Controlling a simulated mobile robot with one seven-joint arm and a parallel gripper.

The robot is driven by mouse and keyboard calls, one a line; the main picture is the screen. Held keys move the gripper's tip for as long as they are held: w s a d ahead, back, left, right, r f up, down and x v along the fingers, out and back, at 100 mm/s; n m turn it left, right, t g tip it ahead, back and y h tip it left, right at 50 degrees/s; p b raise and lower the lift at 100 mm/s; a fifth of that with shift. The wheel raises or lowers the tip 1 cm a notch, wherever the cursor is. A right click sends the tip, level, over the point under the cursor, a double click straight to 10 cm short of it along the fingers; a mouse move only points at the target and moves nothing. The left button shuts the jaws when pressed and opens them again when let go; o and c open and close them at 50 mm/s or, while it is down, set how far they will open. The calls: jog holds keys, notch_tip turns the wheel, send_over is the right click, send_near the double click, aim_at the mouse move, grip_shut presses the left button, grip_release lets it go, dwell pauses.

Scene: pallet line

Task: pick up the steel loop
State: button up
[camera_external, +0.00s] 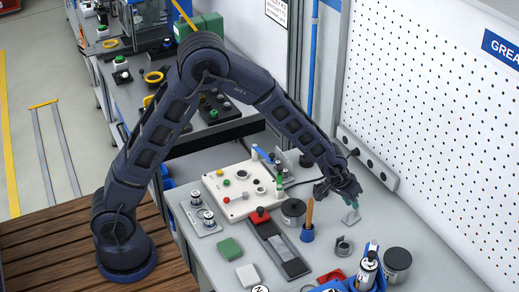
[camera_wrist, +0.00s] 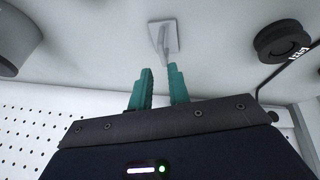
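The steel loop (camera_external: 351,216) appears to be the small pale grey piece on a square plate, standing on the bench below my gripper (camera_external: 353,204). In the wrist view the loop (camera_wrist: 163,37) is seen nearly edge-on as a thin bar rising from its plate. Its near end is close to the tip of the right finger; I cannot tell whether they touch. My gripper (camera_wrist: 158,78) has two teal fingers, apart, with nothing visible between them. The loop's opening is not clearly visible.
A grey clamp-like ring (camera_external: 343,246), a blue cup with a wooden handle (camera_external: 307,233) and a round tin (camera_external: 293,210) stand nearby. A power strip (camera_external: 368,160) runs along the white pegboard (camera_external: 420,120). A black round knob (camera_wrist: 282,40) is at right in the wrist view.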

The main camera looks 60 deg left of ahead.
aim_at(352, 211)
jog(key=shift+f, duration=0.5)
jog(key=shift+s+x, duration=0.15)
jog(key=shift+x, duration=0.95)
jog(key=shift+s+x, duration=0.1)
jog(key=shift+x, duration=1.05)
jog(key=shift+a, duration=0.1)
grip_shut()
